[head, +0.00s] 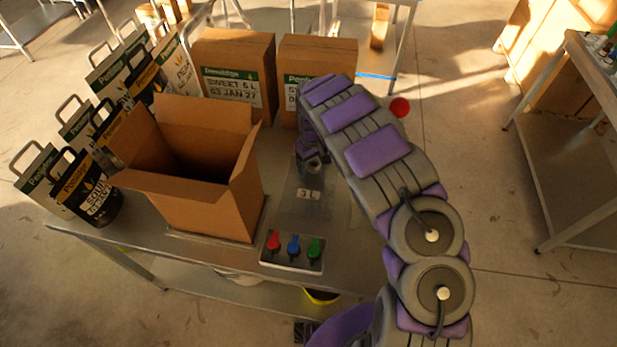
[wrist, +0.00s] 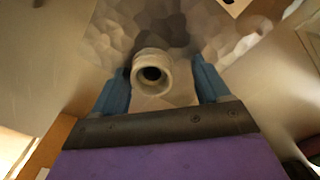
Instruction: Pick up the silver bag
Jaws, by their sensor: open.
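The silver bag (head: 290,205) lies flat on the metal table, with a small "3 L" label on it. In the wrist view its crinkled, shiny surface (wrist: 150,25) fills the top middle. A round pale spout (wrist: 152,72) with a dark hole sticks up from it. My gripper (wrist: 160,66) is open, with one blue finger on each side of the spout and visible gaps between. In the head view my gripper (head: 309,160) is over the bag's far end, partly hidden by my purple and grey arm.
An open cardboard box (head: 205,205) stands just left of the bag. A panel with red, blue and green levers (head: 292,250) is at the front edge. Closed boxes (head: 235,72) stand behind, and several handled cartons (head: 75,185) line the left.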

